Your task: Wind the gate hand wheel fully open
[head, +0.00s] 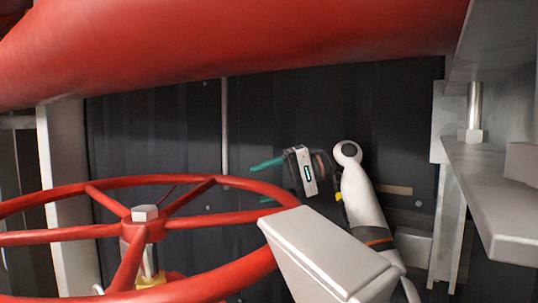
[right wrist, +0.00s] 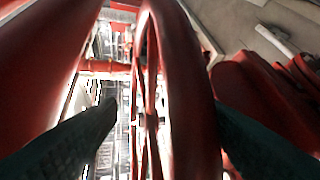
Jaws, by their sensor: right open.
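The red gate hand wheel (head: 138,232) fills the lower left of the head view, with spokes meeting at a hub under a pale square nut (head: 145,212). My right gripper (head: 258,183) is at the wheel's far right rim, its teal fingers pointing left. In the right wrist view the wheel's rim (right wrist: 182,70) runs between the two dark fingers of this gripper (right wrist: 163,106). The fingers are apart, one on each side of the rim, and I see no firm grip. My left gripper is out of view.
A thick red pipe (head: 240,45) crosses above the wheel and the right gripper. A grey metal bracket (head: 490,190) stands at the right. A dark panelled wall (head: 300,100) lies behind. A brass-coloured piece (head: 152,281) sits under the hub.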

